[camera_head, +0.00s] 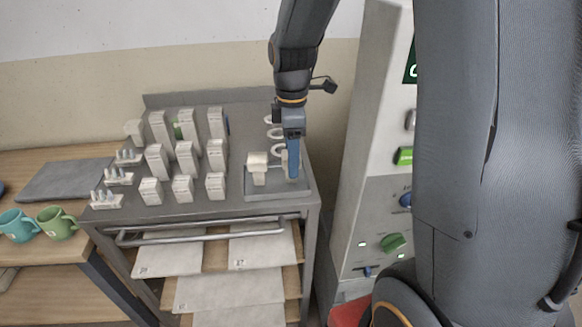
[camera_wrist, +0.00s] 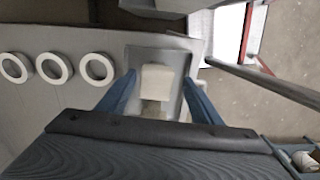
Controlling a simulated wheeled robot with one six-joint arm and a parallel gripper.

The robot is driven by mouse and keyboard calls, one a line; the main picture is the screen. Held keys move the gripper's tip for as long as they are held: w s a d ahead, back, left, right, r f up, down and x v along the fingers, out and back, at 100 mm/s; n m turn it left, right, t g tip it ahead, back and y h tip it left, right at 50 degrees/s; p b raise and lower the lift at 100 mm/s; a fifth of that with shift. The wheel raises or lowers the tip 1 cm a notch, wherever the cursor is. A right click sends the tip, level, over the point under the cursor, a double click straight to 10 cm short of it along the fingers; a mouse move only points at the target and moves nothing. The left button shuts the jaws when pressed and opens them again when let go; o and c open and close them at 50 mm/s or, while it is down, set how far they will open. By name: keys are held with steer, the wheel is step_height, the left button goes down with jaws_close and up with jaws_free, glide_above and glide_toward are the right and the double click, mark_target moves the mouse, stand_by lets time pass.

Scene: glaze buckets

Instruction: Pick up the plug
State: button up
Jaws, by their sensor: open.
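A cream, blocky piece (camera_head: 257,166) with a wide top on a narrower stem stands on the left of a grey tray (camera_head: 262,193). I take it to be a plug, though its kind is not certain. Another pale piece beside it is mostly hidden behind my gripper (camera_head: 293,165). My gripper points down over the right of the tray, open. In the wrist view a cream block (camera_wrist: 157,79) shows between the two blue fingers of my gripper (camera_wrist: 160,85), with free space to both sides. Its lower part is hard to make out.
The tray sits at the right front of a grey cart top (camera_head: 228,207). White rings (camera_head: 275,133) lie behind it. Several white boxes (camera_head: 187,157) stand to the left. A tall cabinet (camera_head: 375,150) rises to the right. A handle bar (camera_head: 210,237) runs along the cart's front.

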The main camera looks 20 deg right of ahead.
steer(key=shift+w+f+p, duration=0.15)
steer(key=shift+f+p, duration=0.3)
steer(key=shift+f, duration=0.8)
steer(key=shift+w+f+p, duration=0.1)
steer(key=shift+f+p, duration=0.35)
steer(key=shift+f, duration=0.75)
steer(key=shift+c, duration=0.2)
steer(key=c, duration=1.1)
steer(key=shift+c, duration=0.2)
